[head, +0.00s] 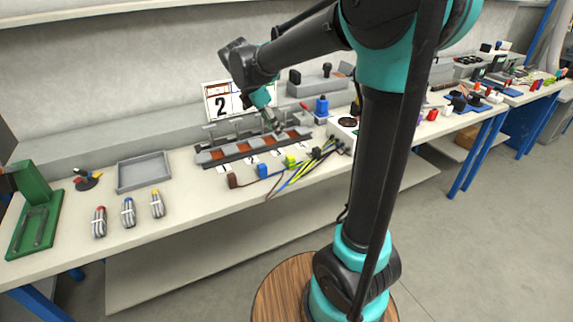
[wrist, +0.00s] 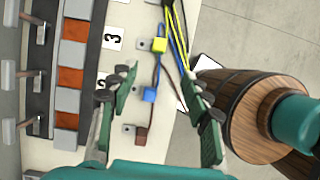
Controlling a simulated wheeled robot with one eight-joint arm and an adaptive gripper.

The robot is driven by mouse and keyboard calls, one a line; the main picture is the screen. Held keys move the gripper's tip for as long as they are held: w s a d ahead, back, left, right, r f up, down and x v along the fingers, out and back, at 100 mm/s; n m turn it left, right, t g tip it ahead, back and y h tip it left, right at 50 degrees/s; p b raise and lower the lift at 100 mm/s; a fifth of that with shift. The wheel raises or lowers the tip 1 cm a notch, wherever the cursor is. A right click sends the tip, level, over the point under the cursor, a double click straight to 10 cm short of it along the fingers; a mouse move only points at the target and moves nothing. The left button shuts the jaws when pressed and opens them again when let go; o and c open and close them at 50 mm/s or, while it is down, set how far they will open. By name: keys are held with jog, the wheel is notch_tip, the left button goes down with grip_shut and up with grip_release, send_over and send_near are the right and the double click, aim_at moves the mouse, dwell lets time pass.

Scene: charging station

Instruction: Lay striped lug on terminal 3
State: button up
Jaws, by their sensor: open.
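The striped lug, a yellow-green block on a striped cable, lies on the bench in the head view (head: 291,161). It also shows in the wrist view (wrist: 159,45), lying beyond my fingertips. Terminal 3 is a copper pad in the wrist view (wrist: 73,28), in the row beside the "3" label (wrist: 113,38). My gripper (wrist: 160,72) is open and empty above the bench. In the wrist view the blue lug (wrist: 150,95) shows between its fingers. In the head view my gripper (head: 273,122) is over the terminal strip, partly hard to make out.
A brown lug (wrist: 141,135) lies beside the blue one. Raised grey levers (wrist: 40,32) line the strip's back. Several cables (head: 310,165) run right from the lugs. An empty grey tray (head: 145,171) is at left.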

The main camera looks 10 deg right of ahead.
aim_at(290, 157)
jog(key=x, duration=1.7)
jog(key=shift+a+f, duration=0.1)
jog(key=shift+a, duration=0.05)
jog(key=shift+c, duration=0.4)
jog(key=shift+w, duration=0.1)
jog(key=c, duration=1)
